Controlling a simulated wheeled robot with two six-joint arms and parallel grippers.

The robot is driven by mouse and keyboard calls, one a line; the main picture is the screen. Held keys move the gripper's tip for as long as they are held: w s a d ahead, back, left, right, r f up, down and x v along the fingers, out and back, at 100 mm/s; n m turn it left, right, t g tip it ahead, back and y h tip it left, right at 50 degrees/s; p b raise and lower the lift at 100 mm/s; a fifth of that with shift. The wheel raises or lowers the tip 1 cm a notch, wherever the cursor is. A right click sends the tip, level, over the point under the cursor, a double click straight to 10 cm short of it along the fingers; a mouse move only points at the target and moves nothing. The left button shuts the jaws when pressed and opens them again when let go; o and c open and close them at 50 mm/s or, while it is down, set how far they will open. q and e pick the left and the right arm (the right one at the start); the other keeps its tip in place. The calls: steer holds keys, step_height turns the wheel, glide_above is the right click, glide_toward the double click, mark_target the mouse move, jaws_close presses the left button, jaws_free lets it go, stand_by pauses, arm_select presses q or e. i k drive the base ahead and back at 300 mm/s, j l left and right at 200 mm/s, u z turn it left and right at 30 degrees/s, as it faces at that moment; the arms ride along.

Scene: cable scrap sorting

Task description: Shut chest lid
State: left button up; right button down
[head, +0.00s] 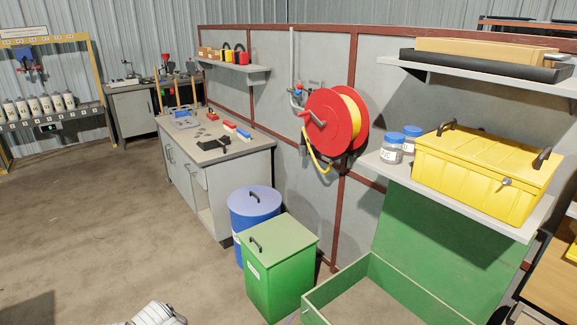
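A green chest (337,282) stands open at the bottom right, its near part cut off by the frame's lower edge. Its inside floor looks bare where it shows. Its lid (440,245) is a large green panel, raised steeply at the back of the chest against the wall side, below a shelf. A white and grey piece, seemingly part of my arm, shows at the bottom edge left of centre. Neither of my grippers can be made out, and nothing of mine touches the lid.
A lidded green bin (281,264) and a blue drum (254,211) stand left of the chest. A shelf (472,208) above the lid holds a yellow box (480,178) and two jars (392,148). A red hose reel (335,122) hangs behind. The floor at left is clear.

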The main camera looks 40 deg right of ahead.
mark_target(468, 264)
steer(key=i+z, duration=0.15)
steer(key=i, duration=0.45)
steer(key=i+j+z, duration=0.1)
steer(key=i, duration=0.45)
steer(key=i+z, duration=0.55)
steer(key=z, duration=0.25)
steer(key=i+j+z, duration=0.1)
steer(key=i+z, duration=0.15)
steer(key=z, duration=0.2)
steer(key=i+j+z, duration=0.15)
steer(key=i+z, duration=0.3)
steer(key=k, duration=0.1)
